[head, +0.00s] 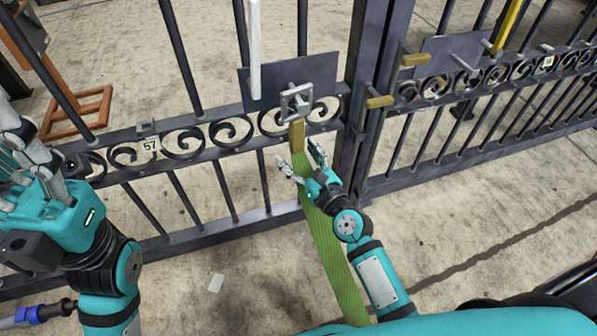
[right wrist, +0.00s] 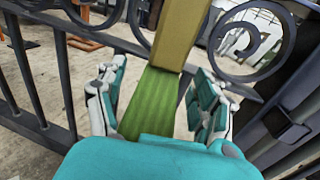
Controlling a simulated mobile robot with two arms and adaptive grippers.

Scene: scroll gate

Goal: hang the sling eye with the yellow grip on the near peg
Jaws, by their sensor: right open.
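The sling's grey square eye (head: 296,103) is up against the dark plate (head: 268,84) on the gate, where the near peg is. A grey bar shows in the eye's opening, and the eye looks to be around the peg. The yellow grip (head: 297,136) hangs below it, and shows in the right wrist view (right wrist: 183,35). The green strap (head: 325,225) runs down from the grip toward me. My right gripper (head: 304,163) is open, with the strap (right wrist: 152,100) between its spread fingers, just below the grip. My left gripper (head: 22,165) is at the left edge, its jaw unclear.
The gate's scroll band (head: 190,138) and upright bars cross the view. A white upright bar (head: 254,45) stands by the plate. A second plate with a peg (head: 462,62) is farther right, with a yellow strip (head: 508,25) beyond. Tan blocks (head: 379,101) jut from the gate post.

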